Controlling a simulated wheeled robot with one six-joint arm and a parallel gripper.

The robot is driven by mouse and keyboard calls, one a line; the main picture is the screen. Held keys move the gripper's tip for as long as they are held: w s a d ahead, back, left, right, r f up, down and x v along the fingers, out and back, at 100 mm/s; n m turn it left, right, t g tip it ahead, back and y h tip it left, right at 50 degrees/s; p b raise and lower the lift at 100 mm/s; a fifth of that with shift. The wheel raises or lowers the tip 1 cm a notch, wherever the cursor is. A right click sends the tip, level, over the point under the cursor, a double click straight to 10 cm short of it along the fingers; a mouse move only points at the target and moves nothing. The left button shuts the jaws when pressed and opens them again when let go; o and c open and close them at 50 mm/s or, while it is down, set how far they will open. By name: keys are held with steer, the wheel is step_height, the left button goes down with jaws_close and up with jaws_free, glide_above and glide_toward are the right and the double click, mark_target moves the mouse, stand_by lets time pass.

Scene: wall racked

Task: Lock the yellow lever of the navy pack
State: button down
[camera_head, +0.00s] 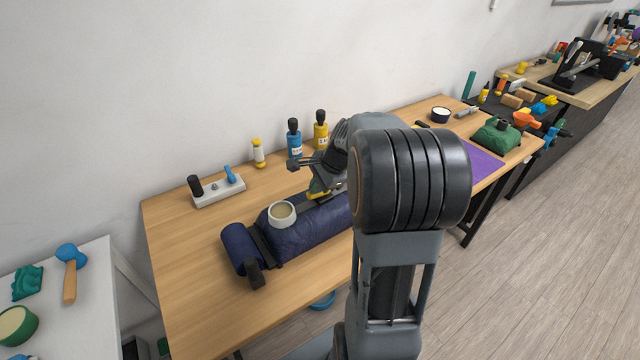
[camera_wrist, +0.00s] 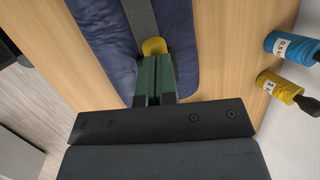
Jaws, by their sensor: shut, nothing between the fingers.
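The navy pack (camera_head: 290,238) lies along the wooden table, partly hidden behind my arm. In the wrist view its blue fabric (camera_wrist: 100,30) fills the middle, with a grey strap (camera_wrist: 140,15) running along it. The yellow lever (camera_wrist: 154,46) shows as a rounded tip at the end of the strap, right at my fingertips; whether they touch it I cannot tell. It also shows as a small yellow patch in the head view (camera_head: 318,194). My gripper (camera_wrist: 155,60) has its green fingers together, empty, low over the pack. The lever's far part is hidden.
A cream-topped round container (camera_head: 282,213) sits on the pack. Blue (camera_head: 293,140) and yellow (camera_head: 320,134) bottles stand behind it by the wall, with a white block (camera_head: 217,191) to the left. The table's front left is clear.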

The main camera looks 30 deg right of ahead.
steer(key=shift+s+f, duration=0.2)
steer(key=shift+f, duration=0.2)
steer(key=shift+d+r+p, duration=0.45)
steer(key=shift+r+p, duration=0.1)
steer(key=shift+p, duration=0.1)
steer(key=a+p+v, duration=0.2)
steer(key=v, duration=1.1)
steer(key=shift+r, duration=0.5)
steer(key=s+a+f+n+h, duration=0.1)
steer(key=s+a+f+n, duration=0.1)
steer(key=s+a+n, duration=0.3)
steer(key=s+a+f+n+h, duration=0.2)
steer(key=s+a+n, duration=0.3)
steer(key=a+n, duration=0.5)
steer(key=n, duration=0.3)
steer(key=shift+s+a+f+t, duration=0.25)
steer(key=shift+a+f+t, duration=0.05)
steer(key=shift+a+f, duration=0.1)
